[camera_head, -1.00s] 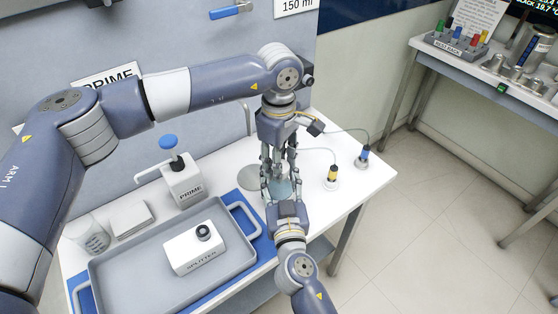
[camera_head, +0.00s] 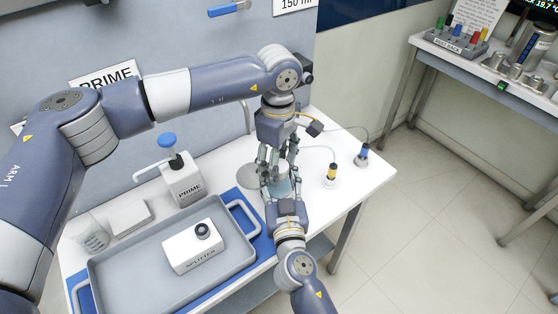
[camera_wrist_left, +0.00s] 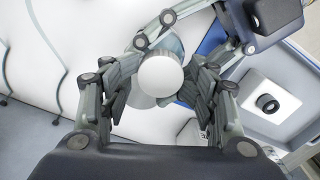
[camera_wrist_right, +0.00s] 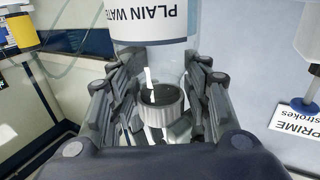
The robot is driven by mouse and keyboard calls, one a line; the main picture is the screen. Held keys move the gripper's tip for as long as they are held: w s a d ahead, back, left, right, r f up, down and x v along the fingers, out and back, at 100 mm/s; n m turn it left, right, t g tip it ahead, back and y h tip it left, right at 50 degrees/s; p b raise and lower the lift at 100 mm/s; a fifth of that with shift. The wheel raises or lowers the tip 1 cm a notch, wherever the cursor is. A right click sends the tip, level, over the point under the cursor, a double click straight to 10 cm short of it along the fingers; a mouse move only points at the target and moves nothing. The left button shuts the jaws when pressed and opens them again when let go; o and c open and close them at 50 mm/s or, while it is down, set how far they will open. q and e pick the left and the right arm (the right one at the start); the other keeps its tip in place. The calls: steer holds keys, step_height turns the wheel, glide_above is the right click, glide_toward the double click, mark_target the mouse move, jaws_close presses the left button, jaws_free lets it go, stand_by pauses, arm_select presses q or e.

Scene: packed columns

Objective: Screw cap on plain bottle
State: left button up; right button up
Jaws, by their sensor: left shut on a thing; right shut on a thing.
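The plain bottle (camera_wrist_right: 152,26), clear with a white label, shows upside down in the right wrist view. In the head view only a bluish part (camera_head: 284,187) shows between my grippers. My right gripper (camera_head: 283,197) reaches from the front and is shut on the bottle. The white round cap (camera_wrist_left: 160,76) is between the fingers of my left gripper (camera_wrist_left: 162,88), which points down from above and is shut on it. The ribbed cap side (camera_wrist_right: 162,118) shows at the bottle's mouth end; whether it touches the neck is unclear.
A grey tray (camera_head: 105,268) holds a white splitter box (camera_head: 193,248). A PRIME pump bottle (camera_head: 183,180) stands behind it. The table's right edge is close.

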arm_select(q)
steer(key=shift+s+a+f, duration=0.1)
steer(key=shift+f, duration=0.2)
arm_select(e)
steer(key=shift+s+f, duration=0.1)
steer(key=shift+f, duration=0.2)
arm_select(q)
steer(key=o, duration=0.9)
arm_select(e)
jaws_close()
arm_select(q)
steer(key=shift+r, duration=0.1)
steer(key=shift+r, duration=0.2)
steer(key=shift+r, duration=0.3)
step_height(320, 180, up, 11)
steer(key=shift+r, duration=0.15)
arm_select(e)
steer(key=o, duration=1.4)
jaws_free()
arm_select(q)
steer(key=shift+w, duration=0.2)
arm_select(e)
steer(key=shift+o, duration=0.8)
steer(key=shift+w, duration=0.3)
